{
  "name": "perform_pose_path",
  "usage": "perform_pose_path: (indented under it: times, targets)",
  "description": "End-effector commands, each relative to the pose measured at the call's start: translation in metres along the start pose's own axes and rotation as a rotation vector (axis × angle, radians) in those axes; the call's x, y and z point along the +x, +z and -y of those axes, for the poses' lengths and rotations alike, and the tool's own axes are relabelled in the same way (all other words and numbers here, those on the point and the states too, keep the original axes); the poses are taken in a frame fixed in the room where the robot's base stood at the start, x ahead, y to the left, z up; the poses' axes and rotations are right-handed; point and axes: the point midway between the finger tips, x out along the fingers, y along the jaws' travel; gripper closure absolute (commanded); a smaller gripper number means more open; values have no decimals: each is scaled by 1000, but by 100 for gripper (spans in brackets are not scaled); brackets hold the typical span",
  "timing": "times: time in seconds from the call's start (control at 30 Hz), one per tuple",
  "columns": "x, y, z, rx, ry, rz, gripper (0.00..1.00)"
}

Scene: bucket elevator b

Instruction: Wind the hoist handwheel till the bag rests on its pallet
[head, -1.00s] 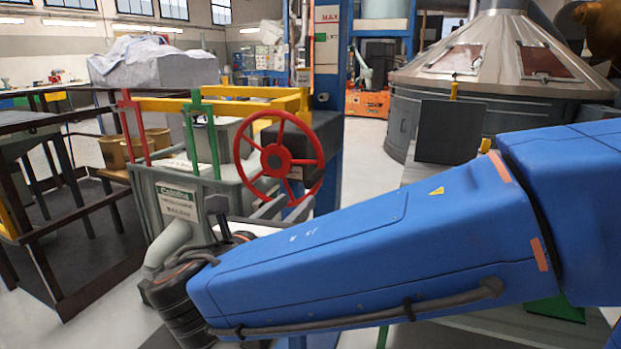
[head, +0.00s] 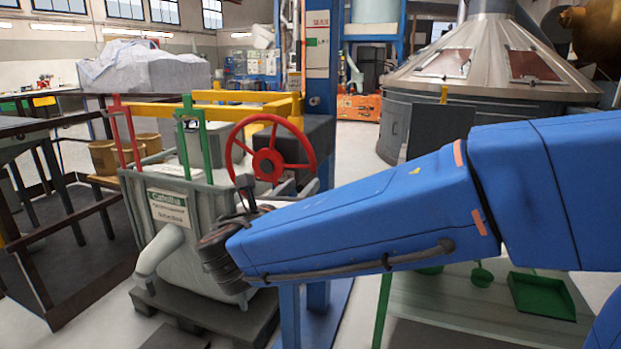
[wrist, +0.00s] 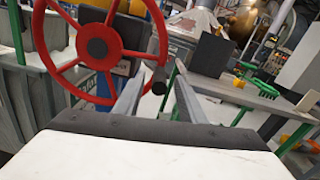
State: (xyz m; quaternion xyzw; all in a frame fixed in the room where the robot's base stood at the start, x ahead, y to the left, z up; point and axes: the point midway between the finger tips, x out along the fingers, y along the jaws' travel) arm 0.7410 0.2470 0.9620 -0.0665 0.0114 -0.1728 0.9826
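The red hoist handwheel (head: 268,164) stands on a dark housing behind the bag, and in the wrist view the handwheel (wrist: 97,47) fills the upper left. Its dark handle (wrist: 160,78) shows between the fingertips. My gripper (wrist: 160,72) is open, with a gap on each side of the handle; I cannot tell whether the handle is within its reach. In the head view my wrist hides most of my gripper (head: 246,190), just below the wheel. The big grey bag (head: 205,262) with a white label and a spout hangs over the dark pallet (head: 205,315). Whether they touch is unclear.
A blue column (head: 322,80) rises behind the wheel. A dark railing (head: 60,215) stands at left, and a bench with green trays (head: 542,296) at right. Pale floor lies between.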

Motion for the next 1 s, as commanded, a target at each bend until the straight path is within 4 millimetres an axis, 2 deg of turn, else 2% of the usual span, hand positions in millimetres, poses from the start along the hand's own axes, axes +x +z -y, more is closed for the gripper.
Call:
perform_pose_path:
  times: [0.2,0.4,0.6,0.9,0.97,1.0]
  targets:
    - [32,0,1,0,-3,0,63]
    - [54,0,1,0,-3,-1,63]
    - [65,0,1,0,-1,-1,63]
    - [66,0,0,0,0,-1,63]
    - [66,0,0,0,0,-1,75]
    - [66,0,0,0,0,-1,84]
